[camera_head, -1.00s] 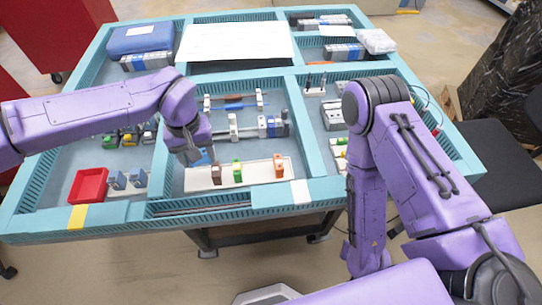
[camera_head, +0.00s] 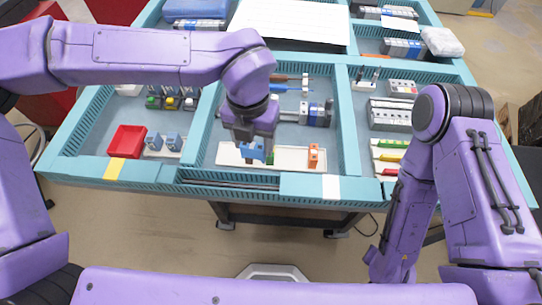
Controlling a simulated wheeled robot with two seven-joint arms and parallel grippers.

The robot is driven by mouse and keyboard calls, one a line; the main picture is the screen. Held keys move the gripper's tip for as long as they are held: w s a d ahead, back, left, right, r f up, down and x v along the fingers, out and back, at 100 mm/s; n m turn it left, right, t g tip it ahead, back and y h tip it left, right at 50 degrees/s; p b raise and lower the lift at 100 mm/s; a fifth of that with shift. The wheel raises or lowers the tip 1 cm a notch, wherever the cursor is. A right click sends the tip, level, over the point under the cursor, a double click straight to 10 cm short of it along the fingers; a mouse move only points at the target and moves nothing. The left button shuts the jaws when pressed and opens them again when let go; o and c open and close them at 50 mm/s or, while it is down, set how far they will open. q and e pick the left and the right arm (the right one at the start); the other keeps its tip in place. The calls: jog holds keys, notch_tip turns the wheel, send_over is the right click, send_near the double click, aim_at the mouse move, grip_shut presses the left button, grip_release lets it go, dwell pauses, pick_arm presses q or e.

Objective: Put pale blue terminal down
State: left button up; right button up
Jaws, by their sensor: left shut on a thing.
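My left gripper (camera_head: 251,141) points down over the white strip (camera_head: 291,158) in the front middle compartment. It is shut on the pale blue terminal (camera_head: 254,153), which shows just below the fingers. I cannot tell whether the terminal touches the strip. A green terminal (camera_head: 270,158) stands on the strip just right of it, partly hidden. An orange terminal (camera_head: 314,156) stands upright near the strip's right end.
A red tray (camera_head: 127,141) and two blue-grey terminals (camera_head: 173,142) are in the left compartment. The turquoise front rim (camera_head: 225,178) borders the compartments. Coloured parts (camera_head: 391,157) lie in the right compartment.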

aim_at(251, 155)
pick_arm(q)
jog(key=s+n, duration=0.1)
jog(key=n, duration=0.4)
jog(key=s+r+n, duration=0.1)
jog(key=s+n, duration=0.1)
jog(key=n, duration=0.3)
jog(key=s+n, duration=0.1)
jog(key=n, duration=0.4)
jog(key=shift+s+a+r, duration=0.1)
jog(key=shift+s+r, duration=0.05)
jog(key=shift+r, duration=0.1)
jog(key=shift+n, duration=0.4)
jog(key=w+a+f+p, duration=0.2)
jog(key=w+f, duration=0.1)
jog(key=w+a+f+p, duration=0.1)
jog(key=w+a+f, duration=0.2)
jog(key=w, duration=0.1)
jog(key=w+a+f+p, duration=0.2)
jog(key=w+a+f, duration=0.1)
jog(key=shift+w+a+f+p, duration=0.15)
jog(key=shift+w+f+p, duration=0.05)
jog(key=shift+w+p, duration=0.15)
jog(key=f, duration=0.3)
jog(key=shift+w+a+f, duration=0.15)
jog(key=shift+a+f, duration=0.05)
jog(key=shift+f, duration=0.1)
jog(key=shift+f, duration=0.1)
